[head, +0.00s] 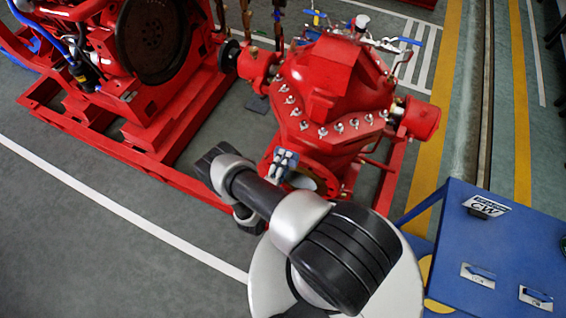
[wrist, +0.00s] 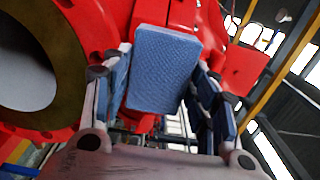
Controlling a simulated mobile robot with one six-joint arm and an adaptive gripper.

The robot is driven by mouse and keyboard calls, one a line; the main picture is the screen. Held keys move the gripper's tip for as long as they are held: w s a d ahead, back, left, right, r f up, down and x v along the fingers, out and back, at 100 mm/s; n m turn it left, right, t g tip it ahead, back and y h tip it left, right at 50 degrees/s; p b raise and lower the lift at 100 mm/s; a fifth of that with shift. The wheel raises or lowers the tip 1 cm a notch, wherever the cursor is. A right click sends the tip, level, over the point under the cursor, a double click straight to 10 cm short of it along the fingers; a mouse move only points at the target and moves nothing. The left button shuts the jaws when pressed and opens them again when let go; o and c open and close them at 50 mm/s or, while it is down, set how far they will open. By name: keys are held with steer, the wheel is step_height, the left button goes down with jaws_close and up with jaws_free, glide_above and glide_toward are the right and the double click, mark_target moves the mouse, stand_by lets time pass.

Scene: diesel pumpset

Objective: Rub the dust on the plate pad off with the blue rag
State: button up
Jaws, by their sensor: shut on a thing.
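The blue rag (wrist: 165,68) is a flat, textured rectangle in the wrist view, between the two fingers of my gripper (wrist: 160,85). My gripper is shut on it. In the head view my gripper (head: 284,165) is small and partly hidden by my wrist, at the near lower side of the red pump casing (head: 335,90). In the wrist view red casing lies behind and around the rag. Whether the rag touches the casing cannot be told. I cannot make out the plate pad or its dust in either view; the rag, my arm or the casing may hide it.
A round flange opening (wrist: 25,60) is close at left in the wrist view. Bolts ring the pump casing. The red engine (head: 150,50) stands at left. A blue table (head: 510,240) with small labelled plates (head: 487,206) is at right. Grey floor at lower left is clear.

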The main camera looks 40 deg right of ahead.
steer(key=shift+x, duration=2.9)
steer(key=shift+b+x, duration=0.45)
steer(key=shift+x, duration=0.5)
steer(key=shift+s+d+f+p, duration=0.1)
steer(key=shift+s+d, duration=0.3)
steer(key=shift+s, duration=0.4)
steer(key=shift+s+d+r+p, duration=0.1)
steer(key=shift+s+d, duration=0.35)
steer(key=shift+s, duration=0.35)
steer(key=shift+s+d+f+p, duration=0.1)
steer(key=shift+s+d, duration=0.3)
steer(key=shift+s, duration=0.4)
steer(key=shift+s+d, duration=0.5)
steer(key=shift+s, duration=0.35)
steer(key=shift+s+d, duration=0.5)
steer(key=shift+s, duration=0.35)
steer(key=shift+s+d, duration=0.5)
steer(key=shift+s, duration=0.3)
steer(key=shift+w, duration=0.2)
